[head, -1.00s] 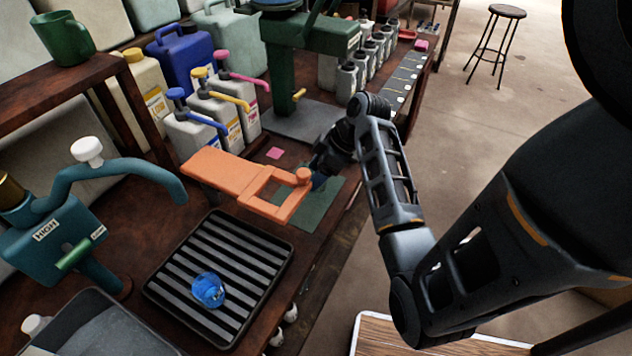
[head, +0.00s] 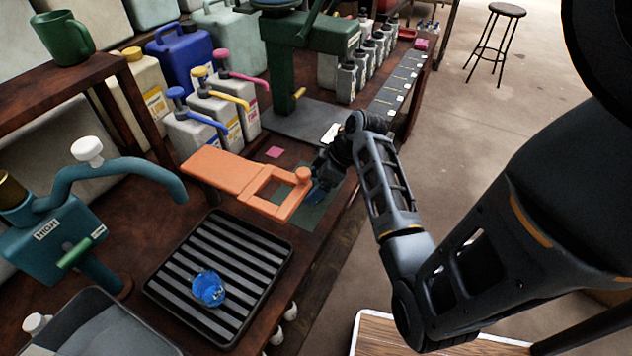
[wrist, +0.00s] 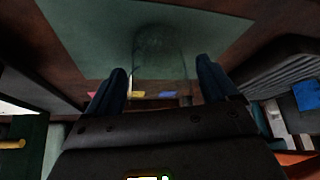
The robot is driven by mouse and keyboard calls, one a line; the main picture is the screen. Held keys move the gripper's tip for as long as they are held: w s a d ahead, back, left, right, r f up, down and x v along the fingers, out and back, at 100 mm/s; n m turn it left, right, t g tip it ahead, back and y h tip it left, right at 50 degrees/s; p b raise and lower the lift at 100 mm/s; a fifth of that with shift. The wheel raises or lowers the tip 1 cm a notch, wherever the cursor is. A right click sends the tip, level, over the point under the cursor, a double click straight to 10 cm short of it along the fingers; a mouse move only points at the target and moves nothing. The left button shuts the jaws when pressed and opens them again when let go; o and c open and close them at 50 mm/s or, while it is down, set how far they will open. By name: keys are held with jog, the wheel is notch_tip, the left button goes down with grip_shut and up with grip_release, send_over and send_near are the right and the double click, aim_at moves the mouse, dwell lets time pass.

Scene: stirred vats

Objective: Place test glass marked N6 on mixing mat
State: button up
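My gripper (head: 318,190) is over the green mixing mat (head: 317,213), low at the bench's right edge. In the wrist view a clear, empty-looking glass (wrist: 161,58) is over the mat (wrist: 90,30), between the two blue fingers (wrist: 161,72). The fingers are spread, with a narrow gap showing on the glass's right side. I cannot read a mark on it, nor tell surely whether its base touches the mat. In the head view the arm and the orange frame hide the glass. A round glass with blue contents (head: 208,288) stands on the black slatted tray (head: 265,285).
An orange bracket (head: 225,172) reaches over the mat's left side, close to my gripper. A green stirrer stand (head: 310,45) is behind. Pump jugs (head: 215,118) stand at back left, and a teal dispenser (head: 60,235) at left.

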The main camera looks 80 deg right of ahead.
jog(key=v, duration=1.2)
jog(key=shift+r, duration=0.2)
